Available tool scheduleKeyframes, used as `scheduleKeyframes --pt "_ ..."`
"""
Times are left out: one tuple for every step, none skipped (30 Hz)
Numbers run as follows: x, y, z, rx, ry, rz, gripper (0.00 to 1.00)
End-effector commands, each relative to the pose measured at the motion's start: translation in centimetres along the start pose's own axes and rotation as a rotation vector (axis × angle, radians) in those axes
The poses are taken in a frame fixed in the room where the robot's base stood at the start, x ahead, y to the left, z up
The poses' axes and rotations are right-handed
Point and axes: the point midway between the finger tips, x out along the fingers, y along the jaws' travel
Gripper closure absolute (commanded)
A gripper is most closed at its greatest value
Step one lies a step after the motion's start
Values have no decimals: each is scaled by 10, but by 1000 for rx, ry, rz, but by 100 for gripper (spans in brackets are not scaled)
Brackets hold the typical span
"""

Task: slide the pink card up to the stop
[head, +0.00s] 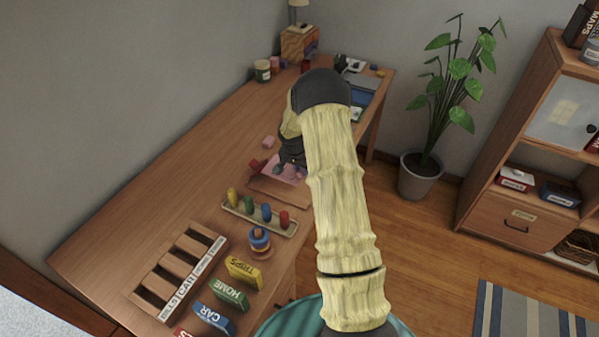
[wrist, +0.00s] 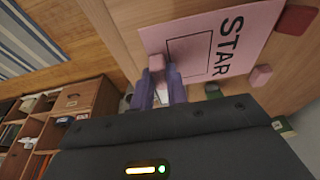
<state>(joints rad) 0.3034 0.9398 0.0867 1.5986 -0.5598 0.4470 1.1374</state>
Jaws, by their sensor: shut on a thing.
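The pink card (wrist: 212,30) lies flat on a wooden surface, with "STAR" and a black outlined rectangle on it. In the head view the card (head: 290,167) is partly hidden by my arm. My gripper (wrist: 160,78) is shut at the card's edge, its purple fingers around a small pink piece (wrist: 156,62) that seems part of the card. In the head view my gripper (head: 292,163) is over the card. A red block (wrist: 297,19) is at the card's far corner, close to it; it also shows in the head view (head: 257,165). I cannot tell whether it is the stop.
A loose pink block (wrist: 260,76) lies beside the card. A tray of coloured pegs (head: 259,217), a ring stack (head: 259,240), a sorter (head: 178,272) and labelled blocks (head: 230,293) stand nearer. The desk (head: 170,165) is clear on the left.

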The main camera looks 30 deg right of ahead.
Motion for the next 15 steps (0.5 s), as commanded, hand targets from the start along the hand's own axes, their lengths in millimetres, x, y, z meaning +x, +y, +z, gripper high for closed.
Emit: scheduleKeyframes --pt "-1 0 0 0 0 0 100" --pt "-1 0 0 0 0 0 100" --pt "-1 0 0 0 0 0 100" --pt "-1 0 0 0 0 0 100" --pt "-1 0 0 0 0 0 100" --pt "-1 0 0 0 0 0 100" --pt "-1 0 0 0 0 0 100" --pt "-1 0 0 0 0 0 100" --pt "-1 0 0 0 0 0 100" --pt "0 0 0 0 0 0 100" --pt "1 0 0 0 0 0 100" --pt "2 0 0 0 0 0 100" --pt "3 0 1 0 0 0 100" --pt "4 0 1 0 0 0 100" --pt "6 0 2 0 0 0 100"
